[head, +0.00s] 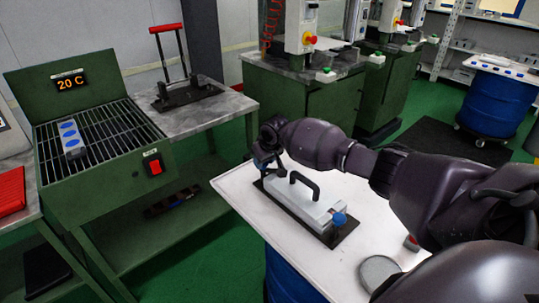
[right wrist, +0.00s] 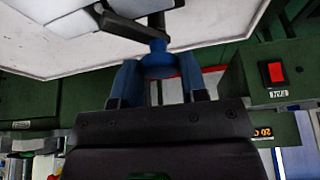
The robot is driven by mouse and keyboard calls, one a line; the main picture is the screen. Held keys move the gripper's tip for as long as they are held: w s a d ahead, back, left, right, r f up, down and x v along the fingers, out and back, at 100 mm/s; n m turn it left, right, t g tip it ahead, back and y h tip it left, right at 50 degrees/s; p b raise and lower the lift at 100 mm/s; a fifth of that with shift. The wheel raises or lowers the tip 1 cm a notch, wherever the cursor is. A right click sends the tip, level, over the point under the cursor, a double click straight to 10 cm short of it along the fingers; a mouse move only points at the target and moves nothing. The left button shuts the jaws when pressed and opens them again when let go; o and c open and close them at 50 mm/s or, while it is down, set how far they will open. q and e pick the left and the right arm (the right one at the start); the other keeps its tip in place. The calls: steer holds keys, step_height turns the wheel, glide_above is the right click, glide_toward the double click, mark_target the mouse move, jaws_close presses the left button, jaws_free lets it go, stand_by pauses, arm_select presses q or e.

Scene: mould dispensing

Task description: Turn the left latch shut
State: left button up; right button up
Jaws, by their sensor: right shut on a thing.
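The closed mould (head: 300,203) is a pale grey block with a black carry handle (head: 304,186), lying on a black base plate on the white table. A blue knob (head: 340,219) stands at its near right end. My right gripper (head: 267,163) is at the mould's far left end and hides most of the left latch in the head view. In the right wrist view, the two blue fingers of my right gripper (right wrist: 161,72) are shut on the blue knob of the left latch (right wrist: 158,58), whose dark arm (right wrist: 135,25) reaches toward the mould. My left gripper is not in view.
The white table (head: 238,183) has a round grey disc (head: 380,273) near its front. A green heater (head: 100,135) reading 20 C, with a red switch (head: 154,167), stands at the left. A bench (head: 215,112) behind holds a red-handled press (head: 177,70).

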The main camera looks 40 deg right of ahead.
steer(key=m+p, duration=0.1)
steer(key=m+h+p, duration=0.1)
steer(key=m+p, duration=0.1)
steer(key=shift+a+r+m, duration=0.15)
steer(key=shift+a+m, duration=0.1)
steer(key=shift+m, duration=0.15)
steer(key=shift+m+g+h+p, duration=0.3)
steer(key=shift+m+p, duration=0.1)
steer(key=shift+p, duration=0.1)
steer(key=shift+f+m+g+h+p, duration=0.2)
steer(key=shift+m+p, duration=0.3)
steer(key=shift+m, duration=0.35)
steer(key=shift+f+m+g+h+p, duration=0.1)
steer(key=shift+m+h+p, duration=0.3)
steer(key=shift+m, duration=0.45)
steer(key=o, duration=0.9)
steer(key=shift+r, duration=0.1)
steer(key=shift+r, duration=0.1)
